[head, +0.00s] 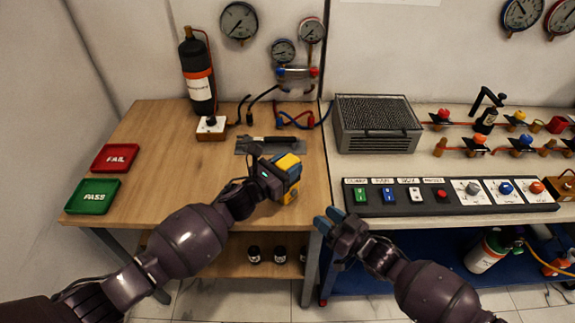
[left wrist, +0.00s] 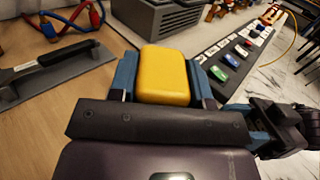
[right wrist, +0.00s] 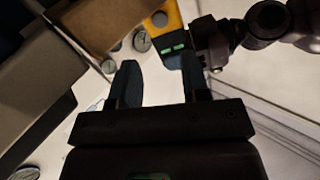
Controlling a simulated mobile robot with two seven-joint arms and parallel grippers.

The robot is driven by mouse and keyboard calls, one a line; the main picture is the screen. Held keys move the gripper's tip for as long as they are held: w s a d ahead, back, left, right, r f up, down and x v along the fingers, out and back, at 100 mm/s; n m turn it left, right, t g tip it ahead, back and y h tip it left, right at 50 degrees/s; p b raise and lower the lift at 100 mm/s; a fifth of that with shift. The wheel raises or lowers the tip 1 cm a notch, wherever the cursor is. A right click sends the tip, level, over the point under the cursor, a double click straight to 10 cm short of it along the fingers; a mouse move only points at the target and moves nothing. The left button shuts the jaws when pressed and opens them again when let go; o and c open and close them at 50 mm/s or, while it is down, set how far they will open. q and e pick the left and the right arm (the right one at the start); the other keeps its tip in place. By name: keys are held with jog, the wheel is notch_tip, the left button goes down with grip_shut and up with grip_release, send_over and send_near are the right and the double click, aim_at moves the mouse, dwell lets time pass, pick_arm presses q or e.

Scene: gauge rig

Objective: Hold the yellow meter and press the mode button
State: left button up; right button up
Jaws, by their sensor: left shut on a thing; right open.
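The yellow meter (head: 288,163) is held in the air by my left gripper (head: 279,180), near the wooden bench's front right edge. In the left wrist view the yellow meter (left wrist: 165,75) sits between the two blue fingers, its plain yellow back showing. My right gripper (head: 330,219) is open and empty, lower and to the right of the meter, apart from it. In the right wrist view part of the yellow meter (right wrist: 172,20) shows beyond the open fingers (right wrist: 162,82), with green marks on it. I cannot make out the mode button.
A dark flat tool (head: 270,143) lies on the wooden bench (head: 150,130) behind the meter. Red (head: 115,158) and green (head: 92,196) trays stand at left. A switch panel (head: 375,207) and grey vented box (head: 378,130) are at right. The gap before the benches is free.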

grip_shut()
dwell(1.6)
